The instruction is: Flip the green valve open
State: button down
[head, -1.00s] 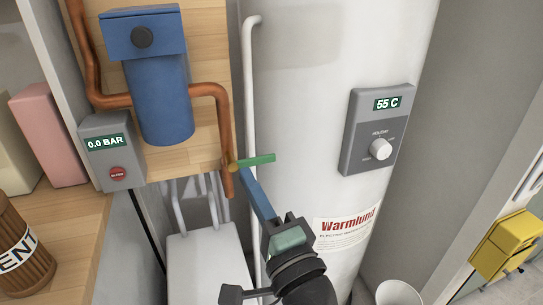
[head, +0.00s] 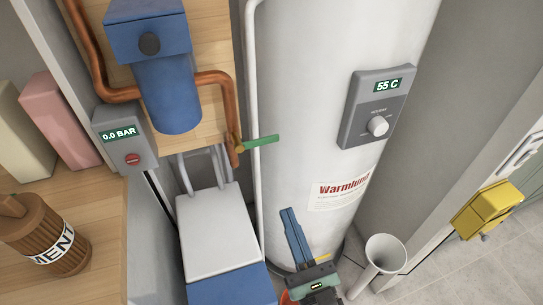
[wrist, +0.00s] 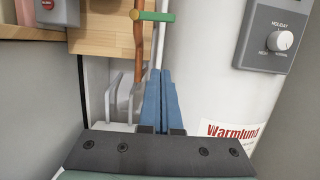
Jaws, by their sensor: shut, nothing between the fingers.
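The green valve (head: 262,140) is a lever handle on the copper pipe below the blue filter housing. Its handle points sideways to the right, across the pipe, in front of the white tank. The wrist view also shows the green handle (wrist: 158,16) at the top, still crosswise to the pipe. My gripper (head: 288,211) has blue fingers, shut and empty, low in front of the white tank. In the wrist view the fingertips (wrist: 160,72) point up towards the valve, apart from it and below it.
The white tank (head: 310,90) stands right behind the valve, with a thermostat (head: 376,108) reading 55 C. A grey gauge box (head: 124,138) reading 0.0 BAR is at left. A white box (head: 215,230) stands below the pipe. A white pipe (head: 251,100) runs beside the tank.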

aim_at(257, 143)
jog(key=w+a+r+p, duration=0.2)
jog(key=w+r, duration=0.4)
jog(key=w, duration=0.3)
jog(key=shift+a+r+p, duration=0.3)
jog(key=shift+a+p, duration=0.1)
jog(key=shift+a, duration=0.25)
